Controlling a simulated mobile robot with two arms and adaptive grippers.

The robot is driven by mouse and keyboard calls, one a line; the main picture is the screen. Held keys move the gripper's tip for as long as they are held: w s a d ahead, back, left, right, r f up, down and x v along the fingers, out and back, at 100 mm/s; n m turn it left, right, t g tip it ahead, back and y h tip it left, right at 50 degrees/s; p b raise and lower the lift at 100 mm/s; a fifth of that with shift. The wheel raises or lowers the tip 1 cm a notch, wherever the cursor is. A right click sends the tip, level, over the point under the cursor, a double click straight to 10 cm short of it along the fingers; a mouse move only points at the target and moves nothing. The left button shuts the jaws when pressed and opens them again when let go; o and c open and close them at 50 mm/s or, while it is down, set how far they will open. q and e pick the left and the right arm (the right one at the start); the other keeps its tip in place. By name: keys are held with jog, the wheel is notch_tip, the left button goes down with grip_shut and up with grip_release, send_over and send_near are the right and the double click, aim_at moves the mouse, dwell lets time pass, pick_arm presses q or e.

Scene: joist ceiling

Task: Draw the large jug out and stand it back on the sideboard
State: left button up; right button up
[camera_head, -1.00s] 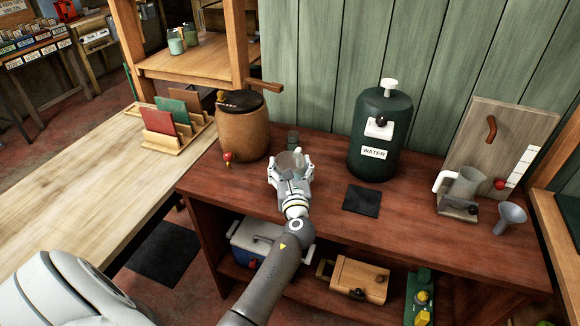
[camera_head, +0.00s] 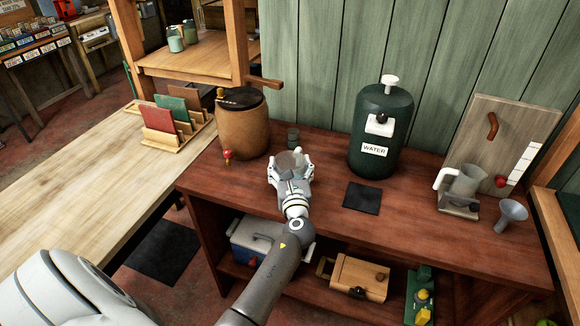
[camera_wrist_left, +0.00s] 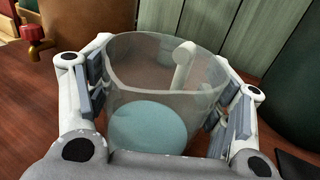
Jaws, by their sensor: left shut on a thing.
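A clear jug (camera_wrist_left: 145,85) stands upright on the red-brown sideboard (camera_head: 430,232), between the brown barrel and the dark mat. In the wrist view it has a pale handle on its far side and a flat pale blue area low inside. My left gripper (camera_head: 289,168) is shut on this jug, with its padded fingers against the left and right walls. In the head view the gripper hides most of the jug. A second, greyish jug (camera_head: 468,184) with a white handle stands at the right, by an upright wooden board. My right gripper is not in view.
A green water container (camera_head: 381,135) stands to the right, behind a dark mat (camera_head: 361,198). A funnel (camera_head: 511,213) is near the right end.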

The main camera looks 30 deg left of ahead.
pick_arm(q)
jog(key=o, duration=1.8)
jog(key=shift+s+f, duration=0.1)
jog(key=shift+s+d, duration=0.3)
jog(key=v, duration=1.1)
